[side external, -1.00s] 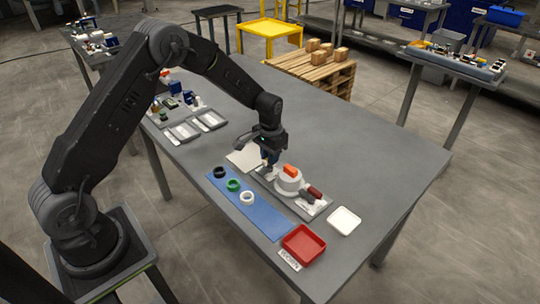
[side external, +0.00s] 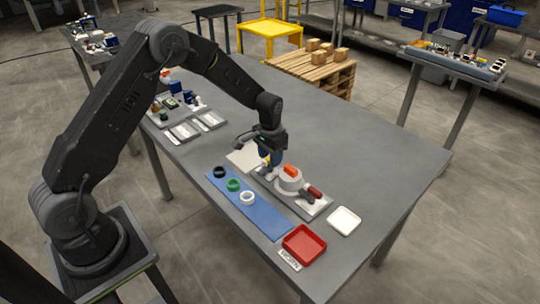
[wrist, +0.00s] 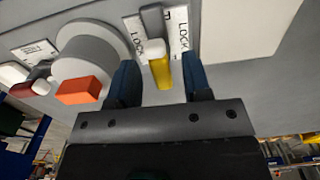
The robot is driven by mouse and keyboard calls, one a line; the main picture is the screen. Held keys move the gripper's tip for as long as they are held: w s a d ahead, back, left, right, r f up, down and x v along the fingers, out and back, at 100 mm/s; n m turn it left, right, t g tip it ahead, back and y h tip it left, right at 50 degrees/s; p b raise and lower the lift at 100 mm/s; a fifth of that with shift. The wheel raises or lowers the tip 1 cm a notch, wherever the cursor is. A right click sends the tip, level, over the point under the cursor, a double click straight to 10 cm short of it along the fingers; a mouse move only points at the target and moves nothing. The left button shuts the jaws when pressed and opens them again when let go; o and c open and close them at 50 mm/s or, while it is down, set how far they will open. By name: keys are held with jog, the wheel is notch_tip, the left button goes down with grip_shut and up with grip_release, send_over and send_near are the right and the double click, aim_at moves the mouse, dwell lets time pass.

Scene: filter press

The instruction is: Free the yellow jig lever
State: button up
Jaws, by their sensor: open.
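The yellow jig lever (wrist: 160,72) shows in the wrist view, with a grey block (wrist: 153,22) at its far end on a white plate marked LOCK (wrist: 180,32). My gripper (wrist: 160,82) is open, with one dark blue finger on each side of the lever. Gaps show between the lever and both fingers. In the side view, my gripper (side external: 270,160) is low over the left end of the grey jig base (side external: 318,211). The lever is mostly hidden there, with only a bit of yellow by the fingers.
A white round housing (side external: 289,181) with an orange block (side external: 291,170) stands close beside my gripper. A dark red handle (side external: 314,192) lies beyond it. A blue mat (side external: 262,218) with black, green and white rings, a red tray (side external: 304,244) and a white tray (side external: 343,221) are nearby.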

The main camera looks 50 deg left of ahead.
notch_tip(320, 180, up, 14)
dwell(0.6)
